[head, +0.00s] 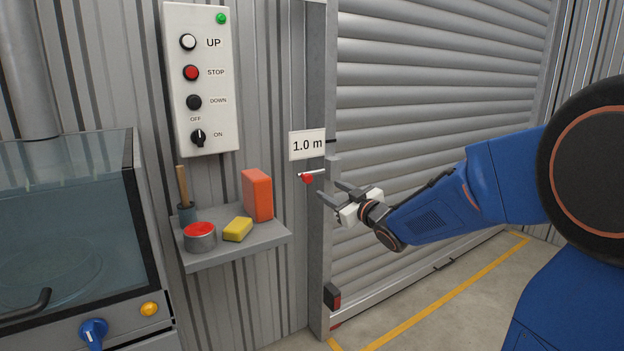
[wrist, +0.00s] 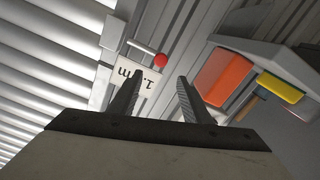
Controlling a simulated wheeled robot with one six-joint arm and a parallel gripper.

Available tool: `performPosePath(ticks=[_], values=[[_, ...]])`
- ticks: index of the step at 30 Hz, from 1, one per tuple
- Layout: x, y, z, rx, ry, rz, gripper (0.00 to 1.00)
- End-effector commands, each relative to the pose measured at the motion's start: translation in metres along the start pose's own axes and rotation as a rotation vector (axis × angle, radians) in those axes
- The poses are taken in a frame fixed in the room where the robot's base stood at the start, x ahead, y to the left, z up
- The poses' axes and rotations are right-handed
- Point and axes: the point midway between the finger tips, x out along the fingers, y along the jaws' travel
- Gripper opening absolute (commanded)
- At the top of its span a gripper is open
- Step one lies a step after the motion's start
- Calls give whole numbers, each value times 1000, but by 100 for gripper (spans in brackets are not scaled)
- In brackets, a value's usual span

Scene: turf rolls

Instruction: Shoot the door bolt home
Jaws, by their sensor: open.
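The door bolt is a short metal rod (head: 315,173) with a red knob (head: 307,178), on the door post just under the "1.0 m" sign (head: 307,145). The roller door (head: 430,120) is down behind my arm. Whether the rod enters any socket cannot be told.
A grey shelf (head: 265,238) left of the post holds an orange block (head: 257,195), a yellow sponge (head: 238,229), a red-topped tin (head: 200,237) and a brush (head: 185,200). A control panel (head: 220,100) hangs above. A glass-fronted cabinet (head: 70,220) stands at left.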

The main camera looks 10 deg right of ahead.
Motion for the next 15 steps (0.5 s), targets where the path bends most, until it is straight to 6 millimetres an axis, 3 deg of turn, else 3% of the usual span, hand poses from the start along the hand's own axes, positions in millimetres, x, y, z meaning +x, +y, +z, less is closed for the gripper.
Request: performPosePath(ticks=[15], values=[[93,0,1,0,-1,-1,44]])
